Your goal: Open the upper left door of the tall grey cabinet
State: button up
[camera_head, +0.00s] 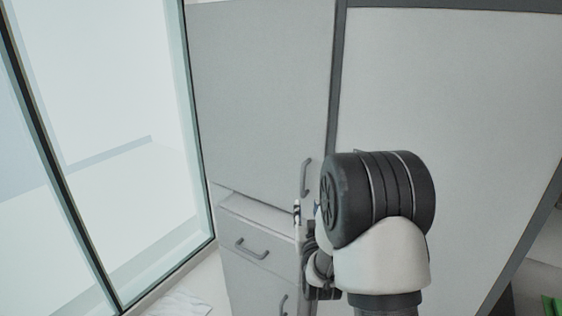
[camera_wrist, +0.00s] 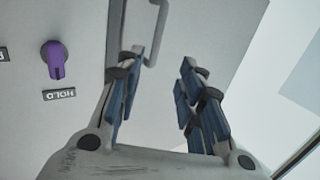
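The tall grey cabinet's upper left door (camera_head: 260,90) looks shut in the head view. Its grey bar handle (camera_head: 305,177) is near the door's lower right corner. My gripper (camera_head: 302,208) is just below the handle, partly hidden by my arm. In the wrist view my gripper (camera_wrist: 162,60) is open, with blue-padded fingers apart and nothing between them. The handle (camera_wrist: 154,25) shows beyond the fingertips, nearer the left finger, against the pale door (camera_wrist: 205,30). I cannot tell whether a finger touches it.
Below the door is a drawer (camera_head: 250,240) with a bar handle, its front standing out beyond the door. A wide grey panel (camera_head: 460,90) fills the right. A glass wall (camera_head: 110,130) stands at left. The wrist view shows a purple knob (camera_wrist: 55,60) above a HOLD label.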

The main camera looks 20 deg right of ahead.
aim_at(303, 180)
jog(key=shift+t+h, duration=0.3)
jog(key=x, duration=1.8)
jog(key=shift+d, duration=0.2)
jog(key=shift+c, duration=0.4)
grip_shut()
